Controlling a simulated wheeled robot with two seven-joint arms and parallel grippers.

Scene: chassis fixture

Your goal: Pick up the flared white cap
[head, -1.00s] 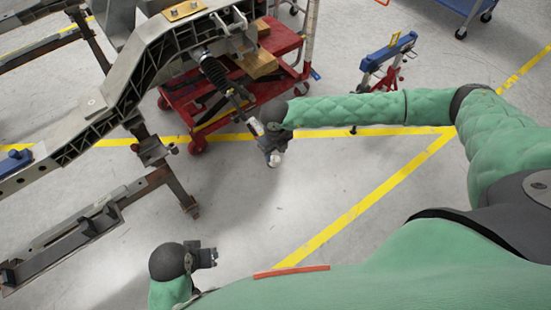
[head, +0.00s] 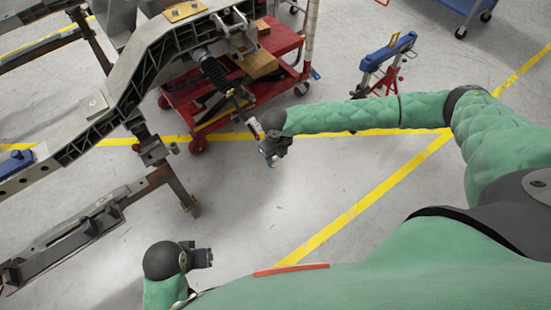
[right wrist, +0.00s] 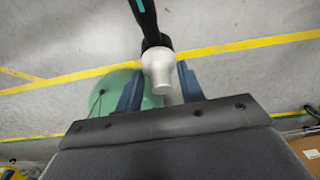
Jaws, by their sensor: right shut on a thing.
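The flared white cap (right wrist: 159,72) is in the right wrist view, at the end of a black rod (right wrist: 145,20) with a teal stripe. It lies between the two blue fingers of my right gripper (right wrist: 159,85), which is shut on it. In the head view my right gripper (head: 270,155) hangs below my wrist, beside the lower end of the strut; the cap in its grip is too small to make out there. My left gripper (head: 202,257) is low in the head view, away from the cap; its finger gap is unclear.
The grey chassis frame (head: 140,60) stands at upper left on dark supports. A red cart (head: 215,105) with wooden blocks is behind my right gripper. A blue-topped stand (head: 388,52) is further right. The floor with yellow lines (head: 370,210) is clear below.

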